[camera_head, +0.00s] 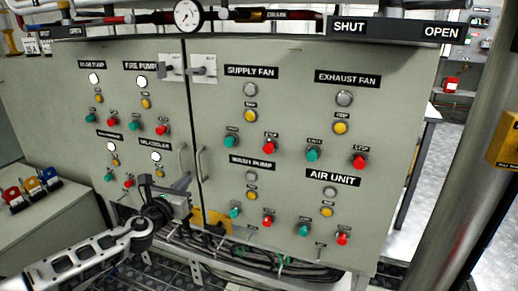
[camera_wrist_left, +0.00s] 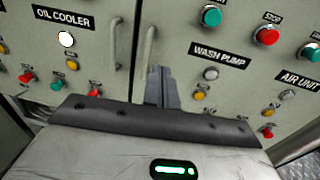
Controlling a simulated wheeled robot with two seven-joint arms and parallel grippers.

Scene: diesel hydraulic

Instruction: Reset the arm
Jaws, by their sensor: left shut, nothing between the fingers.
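My left gripper (camera_head: 183,183) is in front of the lower part of a grey-green control cabinet (camera_head: 215,110), its arm coming in from the lower left. Its fingers are together and hold nothing. In the left wrist view the closed fingers (camera_wrist_left: 160,84) point up at the cabinet front, between the door handles and the wash pump label (camera_wrist_left: 218,56). I cannot tell how far they are from the panel. My right gripper is not in view.
The cabinet carries green buttons (camera_head: 313,155), red buttons (camera_head: 359,162) and round lamps. Door handles (camera_head: 199,164) stick out near my gripper. Cables (camera_head: 270,262) run along the cabinet foot. A metal pole (camera_head: 455,170) stands at right. A side bench with coloured valves (camera_head: 32,187) is at left.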

